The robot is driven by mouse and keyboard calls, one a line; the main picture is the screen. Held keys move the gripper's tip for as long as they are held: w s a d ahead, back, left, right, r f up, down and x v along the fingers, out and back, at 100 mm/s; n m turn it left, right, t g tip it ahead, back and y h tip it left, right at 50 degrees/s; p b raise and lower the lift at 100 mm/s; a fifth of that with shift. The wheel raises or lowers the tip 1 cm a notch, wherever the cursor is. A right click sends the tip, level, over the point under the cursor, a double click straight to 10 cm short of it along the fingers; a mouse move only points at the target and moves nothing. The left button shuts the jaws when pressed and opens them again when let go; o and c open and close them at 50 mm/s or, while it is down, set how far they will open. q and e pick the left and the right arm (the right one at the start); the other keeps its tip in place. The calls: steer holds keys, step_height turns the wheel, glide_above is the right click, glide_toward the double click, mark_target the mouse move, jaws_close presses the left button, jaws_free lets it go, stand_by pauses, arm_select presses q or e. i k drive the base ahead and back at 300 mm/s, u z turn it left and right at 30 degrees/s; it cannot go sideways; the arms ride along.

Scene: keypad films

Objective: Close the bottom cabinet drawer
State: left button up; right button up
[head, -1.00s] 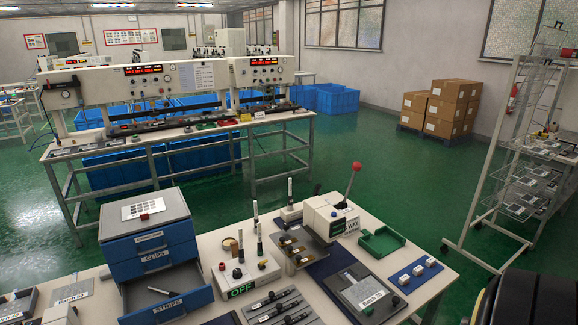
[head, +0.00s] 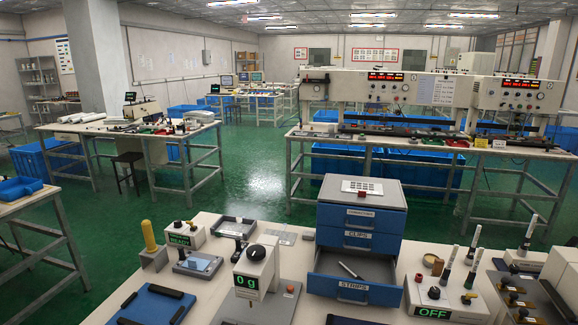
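The blue and grey drawer cabinet (head: 361,194) stands on the white table, right of the middle in the head view. Its bottom drawer (head: 353,289), labelled STRIPS, is pulled out toward me, and a pen-like item (head: 350,270) lies inside. The middle drawer (head: 358,240), labelled CLIPS, and the top drawer (head: 360,217) are shut. Neither of my grippers is in view.
A scale reading 0 g (head: 257,270) stands close left of the open drawer. The OFF box (head: 445,298) stands close on its right. A READY box (head: 180,237) and a dark blue mat (head: 152,305) are further left.

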mark_target(328, 278)
steer(key=k, duration=0.6)
steer(key=u, duration=0.5)
steer(key=i, duration=1.6)
steer(key=z, duration=0.85)
